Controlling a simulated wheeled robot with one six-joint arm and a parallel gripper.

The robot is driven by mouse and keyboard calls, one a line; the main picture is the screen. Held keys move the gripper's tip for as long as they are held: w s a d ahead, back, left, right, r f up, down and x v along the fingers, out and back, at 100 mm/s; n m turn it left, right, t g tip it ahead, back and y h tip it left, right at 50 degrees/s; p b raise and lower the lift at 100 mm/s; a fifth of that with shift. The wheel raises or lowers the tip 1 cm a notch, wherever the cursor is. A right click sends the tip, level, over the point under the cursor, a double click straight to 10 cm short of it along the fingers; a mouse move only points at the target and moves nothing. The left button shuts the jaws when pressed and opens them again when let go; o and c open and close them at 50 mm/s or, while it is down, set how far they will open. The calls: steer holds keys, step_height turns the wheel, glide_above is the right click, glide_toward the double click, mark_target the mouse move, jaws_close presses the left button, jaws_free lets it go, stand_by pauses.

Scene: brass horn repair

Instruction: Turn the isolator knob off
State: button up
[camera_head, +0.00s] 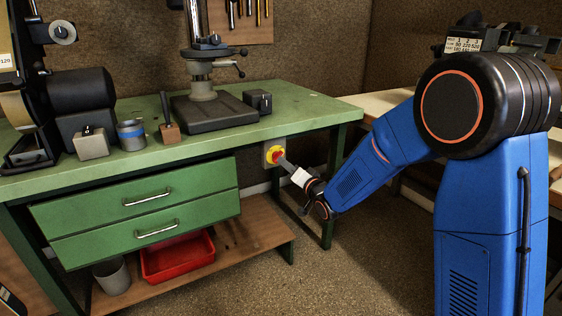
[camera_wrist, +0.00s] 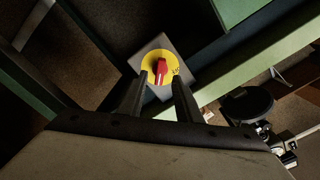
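The isolator knob (camera_head: 275,156) is red on a round yellow plate, fixed to a grey box on the right front of the green bench. In the wrist view, the knob (camera_wrist: 160,72) points nearly straight up the picture, with the yellow plate (camera_wrist: 150,62) around it. My gripper (camera_head: 283,162) reaches toward the knob from the right. In the wrist view, my gripper (camera_wrist: 162,84) is open, with one finger on each side of the knob's lower end and gaps between. Whether the fingertips touch the plate cannot be told.
The green bench (camera_head: 300,108) has two drawers (camera_head: 140,212) left of the knob. A bench leg (camera_head: 332,185) stands close behind my gripper. A drill press base (camera_head: 212,112) and small tools stand on top. A red tray (camera_head: 178,257) lies on the lower shelf. The floor in front is clear.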

steer(key=shift+x, duration=2.5)
steer(key=shift+s, duration=0.1)
steer(key=shift+c, duration=0.7)
jaws_close()
